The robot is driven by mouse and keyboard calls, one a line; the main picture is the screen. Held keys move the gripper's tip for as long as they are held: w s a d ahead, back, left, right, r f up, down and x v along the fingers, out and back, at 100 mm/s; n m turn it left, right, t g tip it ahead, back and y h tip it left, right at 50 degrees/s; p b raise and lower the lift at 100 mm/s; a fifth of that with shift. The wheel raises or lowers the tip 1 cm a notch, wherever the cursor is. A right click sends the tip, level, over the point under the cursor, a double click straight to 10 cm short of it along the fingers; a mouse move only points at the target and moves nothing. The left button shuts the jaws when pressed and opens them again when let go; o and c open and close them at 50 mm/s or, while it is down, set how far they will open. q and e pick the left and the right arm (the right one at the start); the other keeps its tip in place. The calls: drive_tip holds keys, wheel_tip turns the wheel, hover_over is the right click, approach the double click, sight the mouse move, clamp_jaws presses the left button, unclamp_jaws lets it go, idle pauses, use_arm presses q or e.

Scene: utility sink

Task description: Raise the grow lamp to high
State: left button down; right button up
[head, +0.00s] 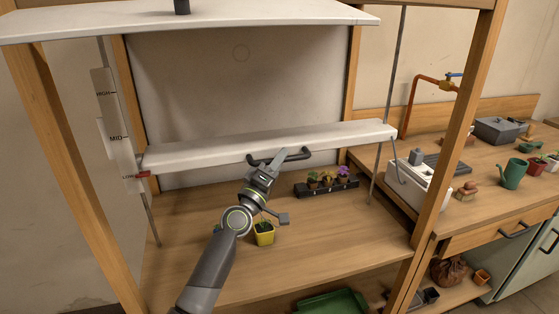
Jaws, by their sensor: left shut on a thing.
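The grow lamp (220,149) is a long white bar across the wooden shelf unit, hung between thin rods. A dark handle (299,155) is on its front edge. My left gripper (266,168) is shut on the handle, and its fingers hide part of it. A height scale (105,110) at the left has the marks HIGH, MID and LOW from top to bottom. A red pointer (138,175) at the lamp's left end is level with the LOW mark. My right gripper is not in view.
A yellow pot (264,234) with a plant and a black tray of seedlings (326,186) stand on the shelf below the lamp. A white upper panel (190,20) lies above, with clear space between. A sink (422,182) and a green watering can (513,173) are at the right.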

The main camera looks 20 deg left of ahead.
use_arm(q)
wheel_tip(320, 180, up, 20)
drive_tip(key=p, duration=1.8)
drive_tip(key=shift+r, duration=0.4)
drive_tip(key=c, duration=1.8)
unclamp_jaws()
drive_tip(key=shift+o, duration=0.5)
drive_tip(key=b+v, duration=0.2)
drive_tip(key=v, duration=1.5)
drive_tip(key=shift+s+b, duration=0.25)
drive_tip(key=shift+b, duration=0.1)
